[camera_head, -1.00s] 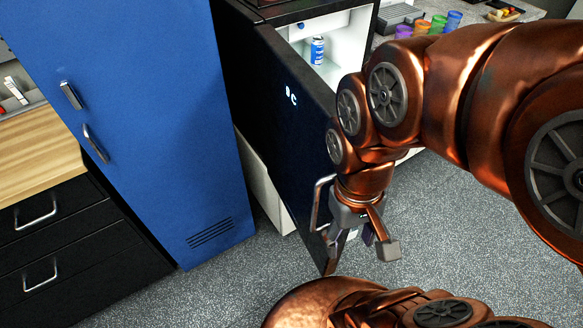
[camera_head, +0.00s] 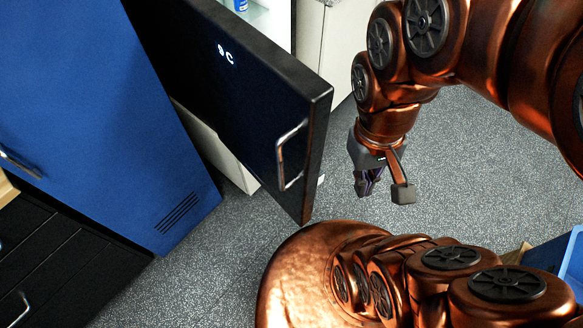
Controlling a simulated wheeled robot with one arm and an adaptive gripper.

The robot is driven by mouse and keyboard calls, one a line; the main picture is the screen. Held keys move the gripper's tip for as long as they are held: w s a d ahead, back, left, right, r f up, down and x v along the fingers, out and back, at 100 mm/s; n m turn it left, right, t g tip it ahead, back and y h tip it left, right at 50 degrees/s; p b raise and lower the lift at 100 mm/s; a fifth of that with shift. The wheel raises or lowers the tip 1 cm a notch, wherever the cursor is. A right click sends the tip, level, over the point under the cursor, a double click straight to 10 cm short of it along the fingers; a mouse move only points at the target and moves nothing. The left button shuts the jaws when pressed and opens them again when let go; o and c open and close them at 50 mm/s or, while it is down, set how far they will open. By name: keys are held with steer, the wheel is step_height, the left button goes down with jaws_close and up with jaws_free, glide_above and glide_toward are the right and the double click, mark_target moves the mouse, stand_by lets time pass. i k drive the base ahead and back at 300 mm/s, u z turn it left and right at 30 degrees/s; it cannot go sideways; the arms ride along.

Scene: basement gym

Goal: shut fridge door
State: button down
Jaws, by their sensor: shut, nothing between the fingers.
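The black fridge door (camera_head: 250,105) stands wide open, swung out toward me. It has a silver handle (camera_head: 283,158) near its free edge and small lit marks on its face. A strip of the white fridge interior (camera_head: 270,22) shows behind the door's top edge, with part of a blue can (camera_head: 240,5). Most of the fridge is cut off or hidden. My gripper (camera_head: 368,188) is right of the door's free edge, pointing down over the floor. It is shut, empty and apart from the door.
A blue locker (camera_head: 90,110) stands left of the fridge, with black drawers (camera_head: 60,260) in the lower left corner. A blue bin (camera_head: 565,258) shows at the right edge. Speckled grey floor (camera_head: 470,150) is clear right of the door.

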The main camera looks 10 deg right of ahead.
mark_target(270, 109)
steer(key=k, duration=1.1)
steer(key=u, duration=1.65)
steer(key=i, duration=0.5)
steer(key=u, duration=0.1)
